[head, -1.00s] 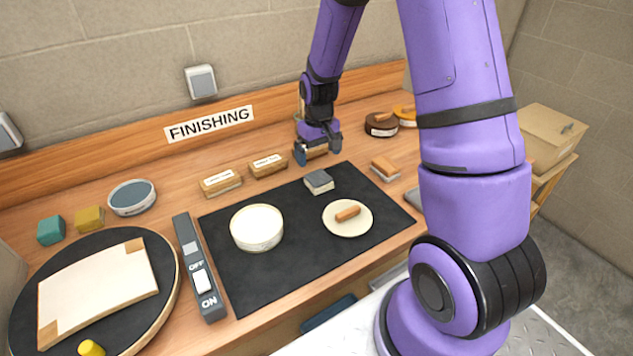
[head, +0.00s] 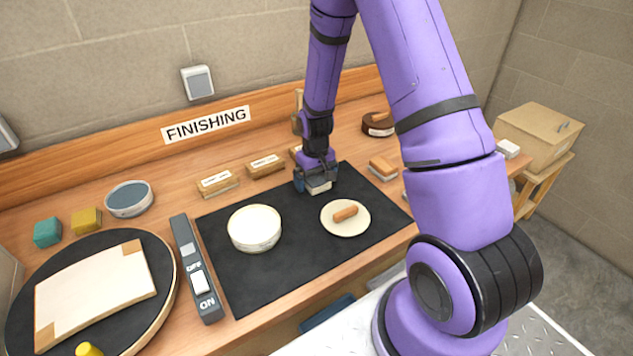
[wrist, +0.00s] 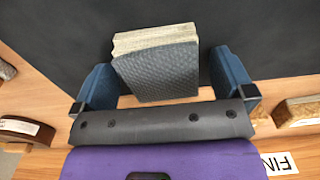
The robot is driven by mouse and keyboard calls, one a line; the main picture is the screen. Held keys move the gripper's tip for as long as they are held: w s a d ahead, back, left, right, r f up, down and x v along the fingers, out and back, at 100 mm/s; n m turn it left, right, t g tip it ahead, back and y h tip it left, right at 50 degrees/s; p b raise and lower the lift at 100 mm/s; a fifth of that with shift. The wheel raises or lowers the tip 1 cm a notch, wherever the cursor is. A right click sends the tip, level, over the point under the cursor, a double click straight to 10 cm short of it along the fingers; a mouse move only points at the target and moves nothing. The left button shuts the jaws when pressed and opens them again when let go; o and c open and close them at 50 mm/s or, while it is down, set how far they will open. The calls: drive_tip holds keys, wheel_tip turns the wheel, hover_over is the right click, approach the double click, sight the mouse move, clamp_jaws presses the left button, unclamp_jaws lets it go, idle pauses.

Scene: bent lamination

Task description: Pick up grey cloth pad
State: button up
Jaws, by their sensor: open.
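The grey cloth pad (wrist: 156,68) is a small block with a textured blue-grey face and pale layered sides. It lies on the black mat (head: 280,275). In the wrist view it sits between the two blue fingers of my gripper (wrist: 163,78), with a gap on both sides, wider on the right. In the head view my gripper (head: 315,184) is down over the pad near the mat's back edge. It hides most of the pad, whose pale lower part (head: 319,190) shows beneath. My gripper is open and not closed on anything.
On the mat are a white bowl (head: 254,228) and a cream plate (head: 334,222) with a brown stick. Labelled blocks (head: 217,183) stand behind the mat. A switch strip (head: 196,270) and a round board (head: 163,290) lie left. A brown-topped block (head: 382,168) is to the right.

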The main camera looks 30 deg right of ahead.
sight(315, 176)
drive_tip(key=c, duration=1)
drive_tip(key=shift+c, duration=0.2)
drive_tip(key=shift+r, duration=0.15)
wheel_tip(315, 176, up, 10)
drive_tip(key=shift+f, duration=0.1)
drive_tip(key=shift+o, duration=1.4)
drive_tip(key=shift+c, duration=0.6)
